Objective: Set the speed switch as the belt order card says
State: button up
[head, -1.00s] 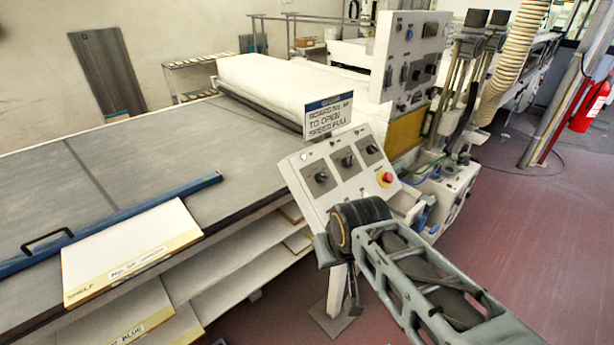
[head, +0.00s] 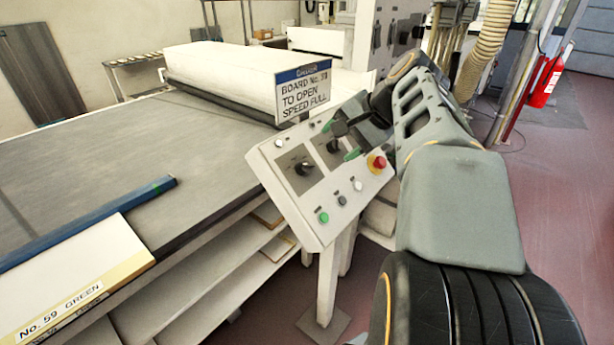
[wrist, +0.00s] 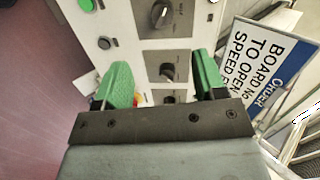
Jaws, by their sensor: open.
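The belt order card (head: 303,92) stands behind the panel and reads "BOARD No.", an unclear number, "TO OPEN SPEED FULL"; it also shows in the wrist view (wrist: 262,68). The tilted control panel (head: 268,160) carries black rotary knobs in a row. The left knob (head: 303,168) and middle knob (head: 333,146) show in the head view; my gripper hides the third. Knob labels are too small to read, so I cannot tell which is the speed switch. My gripper (wrist: 163,82) is open and empty, its green fingertips either side of the middle knob (wrist: 167,72) in the wrist view; contact is unclear.
A red stop button (head: 377,162) and a green button (head: 323,217) sit on the panel near the knobs. A board marked No. 59 GREEN (head: 100,262) lies on the table edge at left. A fire extinguisher (head: 545,80) stands far right. The red floor at right is open.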

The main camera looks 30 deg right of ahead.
aim_at(309, 164)
jog(key=x, duration=1.3)
jog(key=shift+w+d, duration=0.1)
jog(key=shift+d, duration=0.05)
jog(key=shift+c, duration=0.2)
jog(key=c, duration=0.9)
